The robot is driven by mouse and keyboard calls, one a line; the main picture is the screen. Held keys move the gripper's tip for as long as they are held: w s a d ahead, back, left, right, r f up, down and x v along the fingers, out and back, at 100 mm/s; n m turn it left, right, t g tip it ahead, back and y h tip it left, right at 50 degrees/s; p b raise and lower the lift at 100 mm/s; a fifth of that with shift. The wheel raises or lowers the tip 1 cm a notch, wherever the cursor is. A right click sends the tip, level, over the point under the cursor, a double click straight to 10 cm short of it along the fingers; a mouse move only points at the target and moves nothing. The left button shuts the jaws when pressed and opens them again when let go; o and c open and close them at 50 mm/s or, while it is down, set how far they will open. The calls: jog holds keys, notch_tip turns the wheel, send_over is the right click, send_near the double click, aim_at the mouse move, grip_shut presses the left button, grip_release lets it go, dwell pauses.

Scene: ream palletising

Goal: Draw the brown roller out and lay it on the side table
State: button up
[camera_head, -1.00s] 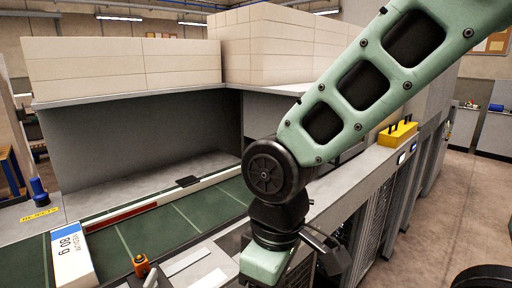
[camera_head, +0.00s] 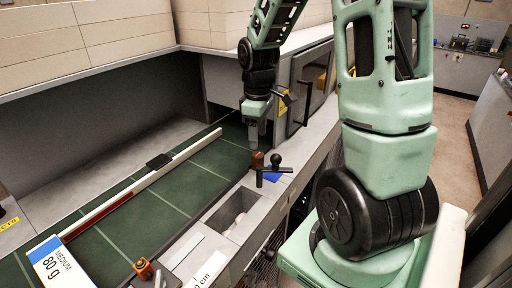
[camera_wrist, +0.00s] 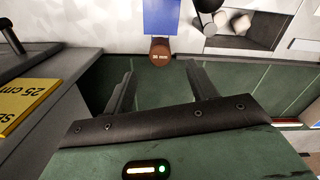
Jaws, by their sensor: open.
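The brown roller (camera_head: 257,160) shows as a small brown upright end on the grey ledge beside the green belt (camera_head: 205,170). In the wrist view its round brown end (camera_wrist: 160,50) lies just beyond the fingertips, roughly centred between them. My gripper (camera_head: 256,138) hangs close above the roller in the head view. The wrist view shows its two fingers (camera_wrist: 161,78) apart with nothing between them. Most of the roller's length is hidden. I cannot make out a side table in either view.
A black lever with a ball knob (camera_head: 272,168) and a blue patch (camera_head: 283,178) are right next to the roller. An open recess (camera_head: 234,208) with pale cylinders is nearer. A grey cabinet with a yellow label (camera_wrist: 28,103) stands close to my gripper.

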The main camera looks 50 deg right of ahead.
aim_at(258, 154)
notch_tip(258, 154, down, 9)
jog(key=shift+p, duration=1)
grip_shut()
jog(key=shift+r+p, duration=2.5)
jog(key=shift+r, duration=0.35)
jog(key=shift+r+p, duration=1.65)
jog(key=shift+r, duration=0.3)
